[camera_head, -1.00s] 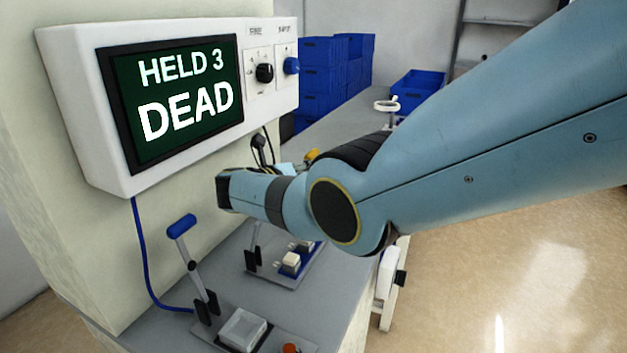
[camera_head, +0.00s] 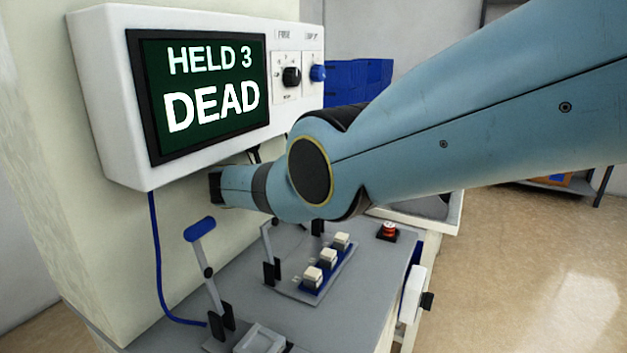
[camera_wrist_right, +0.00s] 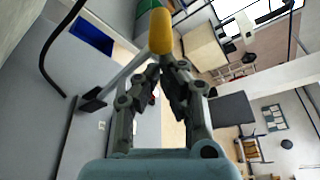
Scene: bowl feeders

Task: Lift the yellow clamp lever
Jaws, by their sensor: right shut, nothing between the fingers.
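The yellow clamp lever shows in the right wrist view as a rounded yellow grip (camera_wrist_right: 160,32) on a grey bar that runs down to the left to a black pivot. My right gripper (camera_wrist_right: 165,72) is shut and empty. Its fingertips lie just below the yellow grip in that picture; I cannot tell whether they touch it. In the head view my right arm reaches in from the right and hides the yellow lever and the right gripper's fingers. My left gripper is not in view.
A wall panel (camera_head: 115,95) reads "HELD 3 DEAD". A blue-handled lever (camera_head: 200,229) stands at the bench's near left. Three pale blocks sit in a blue-edged fixture (camera_head: 340,270). A red button (camera_head: 388,231) is farther right. Blue bins (camera_head: 350,82) stand behind.

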